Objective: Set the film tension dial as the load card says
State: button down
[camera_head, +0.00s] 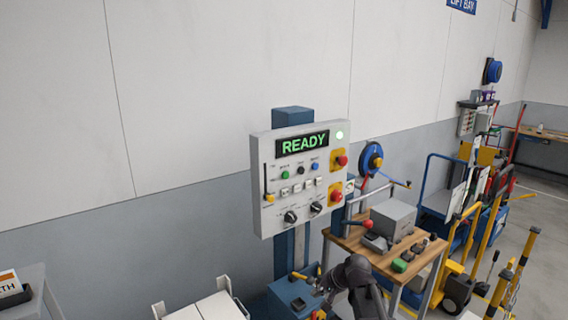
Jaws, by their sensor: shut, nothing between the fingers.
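A light grey control panel (262,200) stands on a blue post, its green display (302,143) reading READY. Two black dials sit low on it, a left one (290,217) and a right one (316,208). Their labels and scales are too small to read, so I cannot tell which is the film tension dial. A card (9,284) with an orange top and partly cut-off letters "CTH" stands at the lower left; I cannot tell if it is the load card. My gripper (322,286) is shut and empty, low in front of the post, below and apart from the dials.
The panel also carries a slider (269,197), small buttons and two red knobs on yellow plates (339,160). A wooden workbench (432,247) with a grey box (393,219) stands right of the post. Yellow-railed carts stand farther right. The wall left of the panel is clear.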

jog(key=w+r+m+t+y+b, duration=0.2)
jog(key=w+r+m+t+y, duration=0.25)
jog(key=w, duration=0.85)
jog(key=m+t+b, duration=0.2)
jog(key=m+t, duration=0.4)
jog(key=m, duration=0.3)
send_near(309, 204)
jog(key=shift+s+d+f+n, duration=0.1)
jog(key=shift+s+f+n, duration=0.1)
jog(key=shift+f, duration=0.15)
jog(key=shift+s+d+f+n, duration=0.1)
jog(key=shift+s+f, duration=0.1)
jog(key=shift+f, duration=0.2)
jog(key=shift+w+a, duration=0.1)
jog(key=shift+x, duration=3.4)
jog(key=shift+w+d, duration=0.15)
jog(key=shift+d, duration=0.1)
jog(key=shift+w+d+r+p, duration=0.15)
jog(key=shift+d+r+p, duration=0.05)
jog(key=shift+r+p, duration=0.5)
jog(key=shift+s+a+r+p, duration=0.1)
jog(key=shift+s+a+p, duration=0.1)
jog(key=shift+a+p, duration=0.1)
